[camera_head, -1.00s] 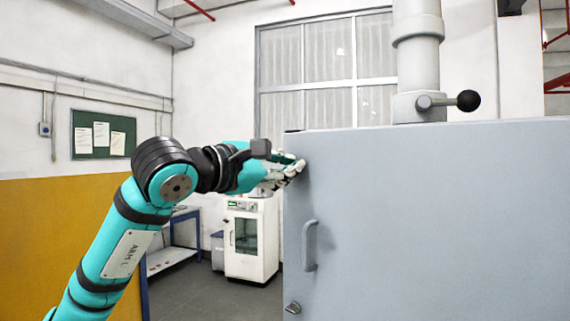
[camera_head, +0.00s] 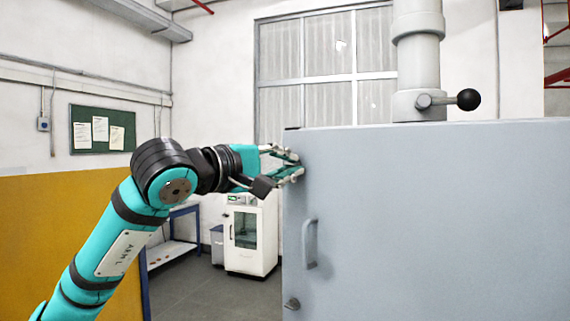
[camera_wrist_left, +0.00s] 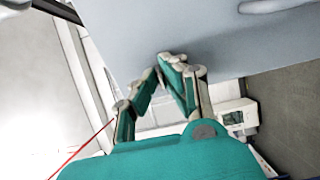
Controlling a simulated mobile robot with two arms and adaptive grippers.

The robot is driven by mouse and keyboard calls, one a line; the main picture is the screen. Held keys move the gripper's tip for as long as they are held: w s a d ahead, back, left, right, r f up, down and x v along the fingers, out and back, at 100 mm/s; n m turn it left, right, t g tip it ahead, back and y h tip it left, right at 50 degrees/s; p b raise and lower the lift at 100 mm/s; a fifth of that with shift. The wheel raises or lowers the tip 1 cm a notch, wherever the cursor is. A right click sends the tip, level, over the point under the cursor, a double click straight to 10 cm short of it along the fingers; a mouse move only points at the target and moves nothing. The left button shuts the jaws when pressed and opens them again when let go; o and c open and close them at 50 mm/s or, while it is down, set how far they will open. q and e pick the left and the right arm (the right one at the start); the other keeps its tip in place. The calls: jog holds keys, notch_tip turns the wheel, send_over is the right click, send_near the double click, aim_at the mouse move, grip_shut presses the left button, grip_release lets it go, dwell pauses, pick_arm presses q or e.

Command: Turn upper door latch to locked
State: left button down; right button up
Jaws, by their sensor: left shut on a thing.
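The grey cabinet door (camera_head: 430,220) fills the right of the head view and shows along the top of the left wrist view (camera_wrist_left: 200,35). My left gripper (camera_head: 298,168) is at the door's upper left edge, its fingers drawn together at the door face. It is shut on the upper latch, which the fingers hide. In the left wrist view the fingertips (camera_wrist_left: 162,68) converge against the door. A lower latch (camera_head: 292,304) shows near the door's left edge, below the door handle (camera_head: 311,243). My right gripper is not in view.
A grey column with a black-knobbed lever (camera_head: 468,99) rises behind the door top. A white cabinet (camera_head: 250,235) and a blue-framed table (camera_head: 172,252) stand behind my left arm. A yellow panel (camera_head: 60,230) is at the left.

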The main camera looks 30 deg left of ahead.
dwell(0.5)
pick_arm(q)
jog(key=c, duration=1.5)
grip_release()
jog(key=s, duration=0.4)
jog(key=s+a, duration=0.1)
jog(key=s, duration=0.3)
jog(key=s+a, duration=0.1)
jog(key=s, duration=0.2)
jog(key=shift+s, duration=0.4)
